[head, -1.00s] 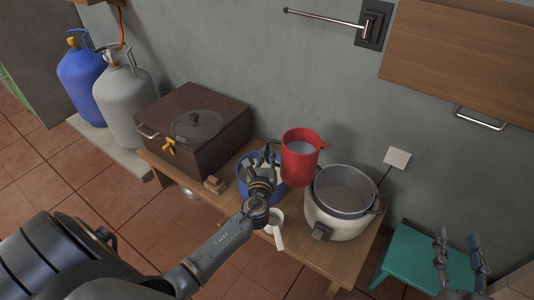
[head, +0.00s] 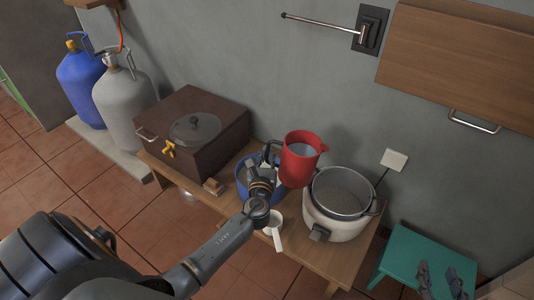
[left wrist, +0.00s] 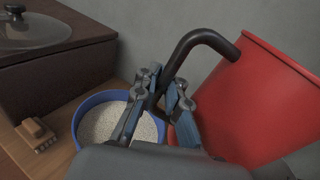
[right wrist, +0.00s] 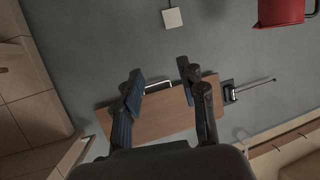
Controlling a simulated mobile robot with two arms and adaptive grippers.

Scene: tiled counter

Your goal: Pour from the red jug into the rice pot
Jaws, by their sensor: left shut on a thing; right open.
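The red jug (head: 299,160) is held in the air, left of the rice pot and slightly tilted toward it. Pale contents show inside the jug in the head view. My left gripper (left wrist: 160,98) is shut on the jug's black handle (left wrist: 188,46). The rice pot (head: 335,222) is a white cooker with a metal inner pot (head: 343,193), open on top, on the wooden bench. My right gripper (head: 442,284) is open and empty, low at the right of the head view; it also shows in the right wrist view (right wrist: 165,84).
A blue bowl of white grains (left wrist: 118,121) stands behind my left gripper. A brown box with a yellow tap (head: 190,135) is at left. A teal stool (head: 425,258) stands at right.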

